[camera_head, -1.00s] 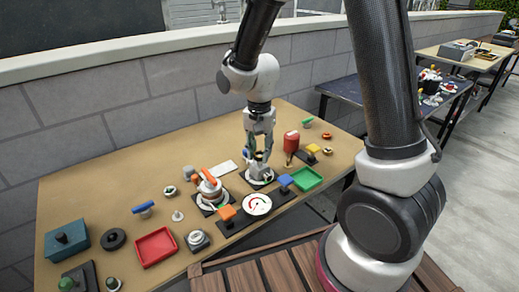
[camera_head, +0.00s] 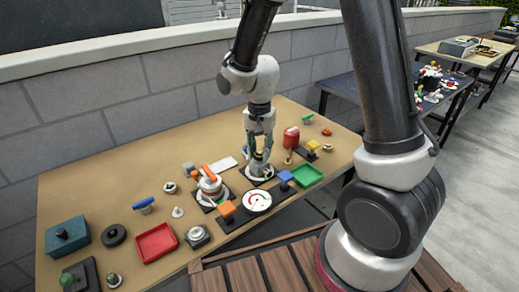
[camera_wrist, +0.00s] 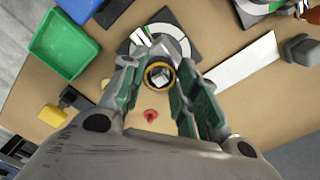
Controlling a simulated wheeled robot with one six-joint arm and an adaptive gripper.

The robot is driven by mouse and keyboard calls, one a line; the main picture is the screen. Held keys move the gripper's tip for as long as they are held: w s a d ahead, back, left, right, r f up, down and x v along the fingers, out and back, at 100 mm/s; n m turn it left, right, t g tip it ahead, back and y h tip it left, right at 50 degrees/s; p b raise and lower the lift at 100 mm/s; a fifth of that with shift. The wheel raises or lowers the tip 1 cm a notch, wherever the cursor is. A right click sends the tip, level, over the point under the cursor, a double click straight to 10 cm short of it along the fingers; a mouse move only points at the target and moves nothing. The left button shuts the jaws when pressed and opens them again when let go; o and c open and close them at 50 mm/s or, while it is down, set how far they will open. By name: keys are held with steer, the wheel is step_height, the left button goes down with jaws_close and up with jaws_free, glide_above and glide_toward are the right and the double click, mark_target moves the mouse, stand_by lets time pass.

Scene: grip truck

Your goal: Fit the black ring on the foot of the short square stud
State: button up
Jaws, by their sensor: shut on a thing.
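My gripper (camera_wrist: 158,70) has its two green-padded fingers on either side of a black ring (camera_wrist: 148,74) with a yellowish edge, and is shut on it. A pale square stud top (camera_wrist: 161,73) shows inside the ring's opening in the wrist view. I cannot tell how far down the stud the ring sits. Behind them is a round white-and-grey plate (camera_wrist: 187,24) on a dark base. In the head view my gripper (camera_head: 259,166) points down just over this white plate (camera_head: 249,177), and the fingers hide most of the ring and stud.
A green tray (camera_head: 308,174) and a blue-topped block (camera_head: 285,177) stand close on the right. A red bottle-like thing (camera_head: 291,138) stands behind right. A white strip (camera_wrist: 240,62) lies flat.

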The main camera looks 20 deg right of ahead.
steer(key=shift+f, duration=0.65)
stand_by(0.8)
steer(key=o, duration=1.5)
steer(key=shift+r, duration=0.1)
steer(key=shift+r, duration=3.65)
steer(key=shift+s+d+n, duration=0.1)
steer(key=shift+s+n, duration=0.15)
steer(key=shift+n, duration=0.45)
steer(key=s+d+r+n+t, duration=0.4)
steer(key=s+d+r+n, duration=0.2)
steer(key=s+d+r, duration=0.8)
steer(key=s+r, duration=0.2)
steer(key=s, duration=0.2)
steer(key=shift+s+d+r, duration=0.25)
steer(key=shift+d+r, duration=0.05)
steer(key=shift+d, duration=0.05)
